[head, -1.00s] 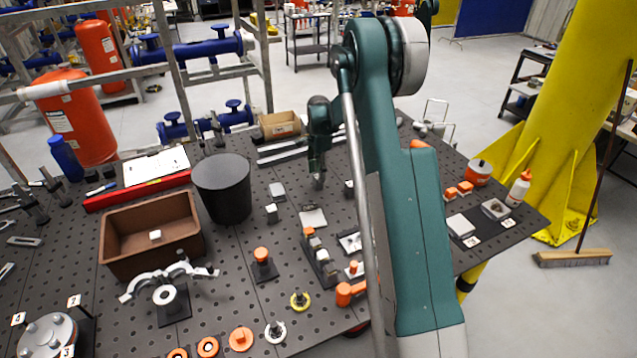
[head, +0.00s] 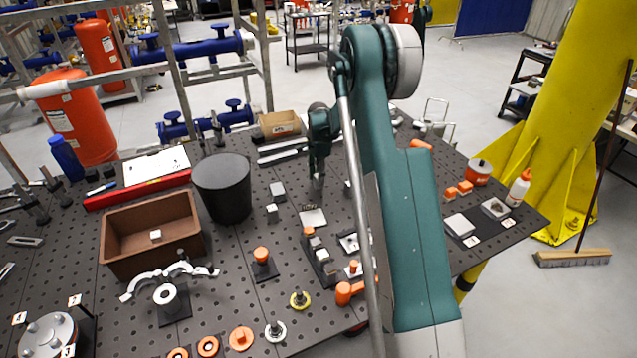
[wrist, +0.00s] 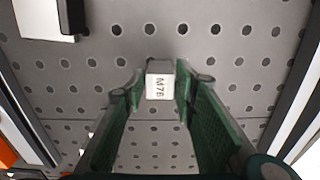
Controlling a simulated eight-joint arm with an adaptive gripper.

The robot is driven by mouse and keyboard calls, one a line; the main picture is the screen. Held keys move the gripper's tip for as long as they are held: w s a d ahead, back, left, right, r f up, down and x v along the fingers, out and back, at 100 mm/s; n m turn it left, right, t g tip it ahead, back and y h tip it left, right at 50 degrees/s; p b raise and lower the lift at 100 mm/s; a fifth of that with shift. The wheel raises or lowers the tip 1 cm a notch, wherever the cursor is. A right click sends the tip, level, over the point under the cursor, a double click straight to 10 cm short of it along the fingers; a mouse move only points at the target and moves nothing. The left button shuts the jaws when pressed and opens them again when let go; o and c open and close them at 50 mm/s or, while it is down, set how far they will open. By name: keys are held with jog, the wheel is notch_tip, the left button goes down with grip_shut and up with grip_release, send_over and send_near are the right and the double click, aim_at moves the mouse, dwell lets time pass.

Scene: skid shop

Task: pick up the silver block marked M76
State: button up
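My gripper (wrist: 159,88) is open, with one green finger on each side of the block and a narrow gap visible on the left. Whether the right finger touches it, I cannot tell. In the head view my gripper (head: 317,190) points down low over the middle of the table. I cannot make out the M76 mark in the head view.
Other silver blocks (head: 278,190) lie left of my gripper. A black bin (head: 222,190) and a brown box (head: 150,262) with a small block inside stand further left. A flat silver plate (head: 312,217) lies just in front. Orange-topped parts (head: 260,255) stand nearer the camera.

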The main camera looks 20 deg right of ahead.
jog(key=c, duration=0.6)
jog(key=shift+r, duration=0.1)
jog(key=shift+r+b, duration=0.3)
jog(key=shift+r, duration=4.65)
